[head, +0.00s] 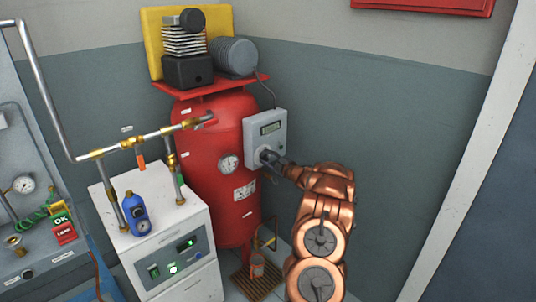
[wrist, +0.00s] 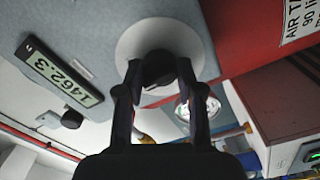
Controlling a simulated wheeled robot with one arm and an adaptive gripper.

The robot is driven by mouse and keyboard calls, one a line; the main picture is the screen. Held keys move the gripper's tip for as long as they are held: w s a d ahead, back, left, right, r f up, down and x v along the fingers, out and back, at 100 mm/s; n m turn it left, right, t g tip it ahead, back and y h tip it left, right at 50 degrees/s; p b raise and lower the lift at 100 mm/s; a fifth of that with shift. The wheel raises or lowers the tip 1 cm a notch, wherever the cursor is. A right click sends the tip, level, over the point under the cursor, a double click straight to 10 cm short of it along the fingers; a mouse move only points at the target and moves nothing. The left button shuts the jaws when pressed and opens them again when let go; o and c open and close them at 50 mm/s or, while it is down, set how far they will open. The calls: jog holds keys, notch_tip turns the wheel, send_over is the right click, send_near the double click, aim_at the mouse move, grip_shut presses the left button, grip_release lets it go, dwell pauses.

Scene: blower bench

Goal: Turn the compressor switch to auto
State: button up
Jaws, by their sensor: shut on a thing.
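The compressor switch (wrist: 158,68) is a black rotary knob on a pale round plate (wrist: 193,38) on the front of the grey control box (head: 279,117). In the wrist view my gripper (wrist: 157,72) has its two dark fingers on either side of the knob, shut on it. In the head view my gripper (head: 272,158) reaches the lower part of the box from the right and hides most of the knob. The knob's pointer and position markings cannot be read. The box's display (wrist: 60,72) reads about 1462.3 in the wrist view.
The red compressor tank (head: 205,150) with a gauge (head: 229,163) stands left of the box. A white dryer cabinet (head: 165,243) with pipes and a blue filter (head: 138,213) stands in front of it. A grey panel (head: 28,160) is at far left.

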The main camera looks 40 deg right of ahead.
jog(key=shift+m+p, duration=1.95)
jog(key=shift+m, duration=1.25)
jog(key=o, duration=1.2)
jog(key=shift+c, duration=0.2)
jog(key=s, duration=1.2)
jog(key=shift+a, duration=0.15)
